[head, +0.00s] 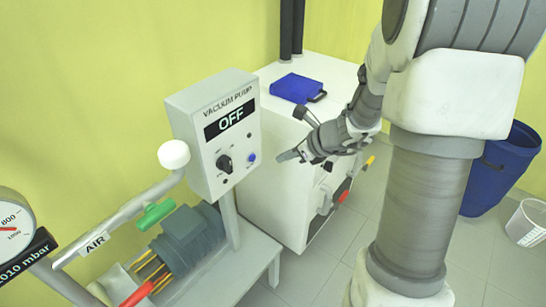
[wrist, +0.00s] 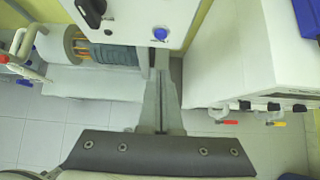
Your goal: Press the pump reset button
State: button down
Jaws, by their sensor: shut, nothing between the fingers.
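The vacuum pump control box (head: 215,132) is white, with a display reading OFF (head: 231,120). A small round blue button (head: 252,157) sits at the lower right of its front panel; it also shows in the wrist view (wrist: 187,37). A black knob (head: 224,163) is to its left, and shows at the top of the wrist view (wrist: 91,10). My gripper (head: 282,157) is shut and empty, its tips pointing left towards the panel. In the head view the tips appear just right of the blue button, apart from it. The exact depth gap is unclear.
A pump motor (head: 189,242) sits on a white stand below the box. Right of the box is a white cabinet (head: 284,205) with a blue case (head: 297,88) on top and coloured handles on its side. An air pipe with a green handle (head: 155,214) is at left.

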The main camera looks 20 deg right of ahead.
jog(key=shift+v, duration=1.1)
jog(key=s+a+r+n+g, duration=0.2)
jog(key=s+a+r+n, duration=0.7)
jog(key=n, duration=0.5)
jog(key=s+d+r+n+h, duration=0.1)
jog(key=s+r+n+h, duration=0.1)
jog(key=s+n, duration=0.4)
jog(key=s+d+r+n+h, duration=0.2)
jog(key=s+r+n+h, duration=0.1)
jog(key=s+n, duration=0.4)
jog(key=shift+s+d+r+n+p, duration=0.15)
jog(key=shift+s+d+n+p, duration=0.15)
jog(key=shift+n, duration=0.6)
jog(key=shift+w, duration=0.1)
